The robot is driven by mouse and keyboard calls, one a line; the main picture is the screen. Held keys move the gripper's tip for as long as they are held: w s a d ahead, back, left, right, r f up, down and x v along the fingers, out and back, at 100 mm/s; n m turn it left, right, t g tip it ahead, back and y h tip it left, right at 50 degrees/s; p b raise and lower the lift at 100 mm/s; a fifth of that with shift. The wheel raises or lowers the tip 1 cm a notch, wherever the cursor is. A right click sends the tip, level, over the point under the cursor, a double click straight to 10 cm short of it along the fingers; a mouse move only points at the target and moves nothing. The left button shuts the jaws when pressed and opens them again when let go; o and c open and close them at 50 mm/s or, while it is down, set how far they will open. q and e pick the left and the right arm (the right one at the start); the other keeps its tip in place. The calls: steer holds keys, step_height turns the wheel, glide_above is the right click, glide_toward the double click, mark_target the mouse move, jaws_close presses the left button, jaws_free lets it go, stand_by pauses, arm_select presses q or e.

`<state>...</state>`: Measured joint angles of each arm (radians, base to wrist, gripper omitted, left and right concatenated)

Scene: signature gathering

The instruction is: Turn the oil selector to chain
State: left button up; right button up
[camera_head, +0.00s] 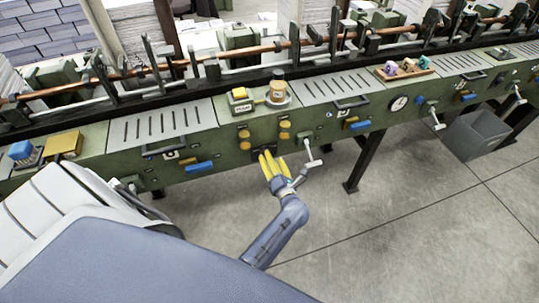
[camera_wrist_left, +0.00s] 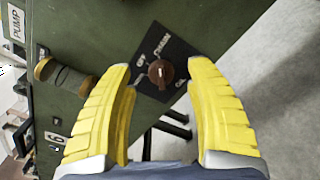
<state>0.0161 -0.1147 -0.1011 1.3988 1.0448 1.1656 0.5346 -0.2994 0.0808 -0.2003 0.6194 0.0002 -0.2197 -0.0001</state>
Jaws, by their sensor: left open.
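The oil selector is a small red-brown knob (camera_wrist_left: 160,72) on a black plate (camera_wrist_left: 181,52), set in the green machine front. Lettering around it includes OFF and CHAIN; other marks are too small to read surely. Which mark the knob points to I cannot tell. My left gripper (camera_wrist_left: 160,66) has its yellow fingers apart, one on each side of the knob, with clear gaps. In the head view my left gripper (camera_head: 269,157) is just in front of the panel and largely hides the selector. My right gripper is not in view.
Brass-coloured round knobs (camera_head: 244,134) sit above the gripper on the panel. A lever with a white handle (camera_head: 312,155) is close to its right. A blue handle (camera_head: 199,167) sticks out to the left. The floor in front is clear around my arm.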

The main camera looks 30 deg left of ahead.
arm_select(q)
steer(key=v, duration=0.4)
stand_by(0.5)
